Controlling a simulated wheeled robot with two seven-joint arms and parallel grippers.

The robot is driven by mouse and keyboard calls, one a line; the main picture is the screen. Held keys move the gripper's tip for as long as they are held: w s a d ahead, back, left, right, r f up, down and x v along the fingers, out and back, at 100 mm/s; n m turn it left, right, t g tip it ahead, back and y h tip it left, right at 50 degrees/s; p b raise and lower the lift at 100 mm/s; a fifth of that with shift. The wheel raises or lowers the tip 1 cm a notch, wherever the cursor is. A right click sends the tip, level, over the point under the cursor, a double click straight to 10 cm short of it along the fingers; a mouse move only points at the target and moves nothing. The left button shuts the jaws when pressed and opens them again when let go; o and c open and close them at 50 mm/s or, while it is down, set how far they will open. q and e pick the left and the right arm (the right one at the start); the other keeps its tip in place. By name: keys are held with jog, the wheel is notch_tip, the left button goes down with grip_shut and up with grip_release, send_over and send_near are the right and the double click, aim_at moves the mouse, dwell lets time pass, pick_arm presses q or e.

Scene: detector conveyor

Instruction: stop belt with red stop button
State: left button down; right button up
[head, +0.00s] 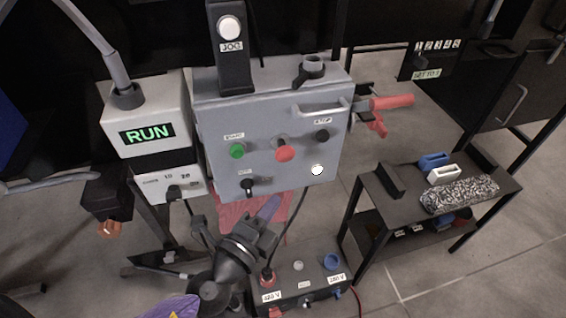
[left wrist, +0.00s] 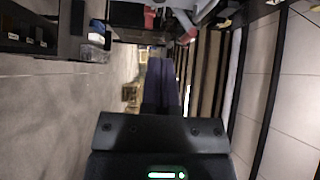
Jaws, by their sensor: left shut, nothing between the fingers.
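A grey control box (head: 210,112) stands in the middle of the head view. A round red button (head: 284,150) sits at the middle of its front face, between a green button (head: 236,151) and a small black knob (head: 322,135). A display (head: 147,133) left of the box reads RUN in green. My left gripper (head: 269,206) is shut and empty, below the box's lower edge and apart from the red button. Its closed purple-grey fingers also show in the left wrist view (left wrist: 162,85). The red button is not recognizable in the left wrist view. My right gripper is not in view.
A black switch (head: 248,185) and white round light (head: 317,170) are low on the panel. A handle (head: 322,109) juts from its upper right. A box with sockets (head: 304,284) stands below. A black shelf (head: 384,207) stands right. A JOG post (head: 231,60) rises above.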

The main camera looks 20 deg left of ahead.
pick_arm(q)
send_near(292, 156)
jog(key=w+d, duration=0.3)
jog(key=w, duration=0.1)
jog(key=w+a, duration=0.1)
jog(key=shift+w+a+f, duration=0.15)
jog(key=shift+w+a, duration=0.05)
jog(key=shift+w, duration=0.15)
jog(key=shift+w+a, duration=0.2)
jog(key=shift+w, duration=0.1)
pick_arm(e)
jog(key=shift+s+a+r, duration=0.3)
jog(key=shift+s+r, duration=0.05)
